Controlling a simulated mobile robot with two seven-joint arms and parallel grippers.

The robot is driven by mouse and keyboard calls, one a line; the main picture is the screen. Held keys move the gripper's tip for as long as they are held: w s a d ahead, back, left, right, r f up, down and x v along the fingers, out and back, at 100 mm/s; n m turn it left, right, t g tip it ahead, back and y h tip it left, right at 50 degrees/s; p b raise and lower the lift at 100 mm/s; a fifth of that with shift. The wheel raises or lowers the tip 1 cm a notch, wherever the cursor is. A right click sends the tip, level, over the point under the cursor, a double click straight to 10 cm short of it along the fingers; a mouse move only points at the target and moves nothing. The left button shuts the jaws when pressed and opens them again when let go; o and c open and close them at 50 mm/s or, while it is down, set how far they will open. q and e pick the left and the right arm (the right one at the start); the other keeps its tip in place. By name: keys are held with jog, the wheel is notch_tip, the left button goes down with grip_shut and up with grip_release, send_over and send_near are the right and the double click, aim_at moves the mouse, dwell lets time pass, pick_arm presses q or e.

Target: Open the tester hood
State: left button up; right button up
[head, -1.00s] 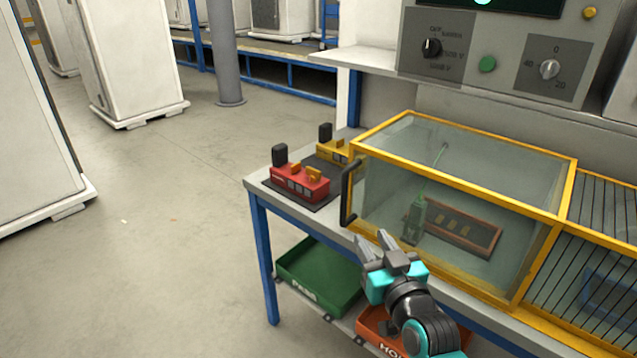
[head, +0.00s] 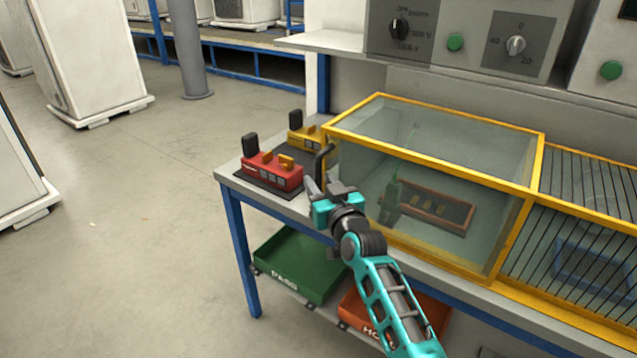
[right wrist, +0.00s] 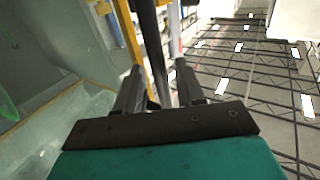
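The tester hood (head: 430,128) is a clear box with a yellow frame, lying closed on the bench. Its black handle (head: 322,160) stands at the hood's left front corner. Inside, behind the glass, are a green tool-like object (head: 390,203) and a brown board (head: 436,209). My right gripper (head: 320,183) is at the handle, which partly hides behind it. In the right wrist view the black handle bar (right wrist: 154,45) runs between the two spread fingers of my right gripper (right wrist: 158,72), with gaps beside it. My left gripper is not in view.
Red (head: 272,172) and yellow (head: 304,139) devices sit left of the hood on the bench. A green PASS tray (head: 300,262) and an orange tray (head: 420,322) are below. A yellow-framed wire cage (head: 575,255) adjoins on the right.

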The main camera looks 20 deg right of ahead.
jog(key=shift+w, duration=0.7)
jog(key=shift+c, duration=0.2)
grip_shut()
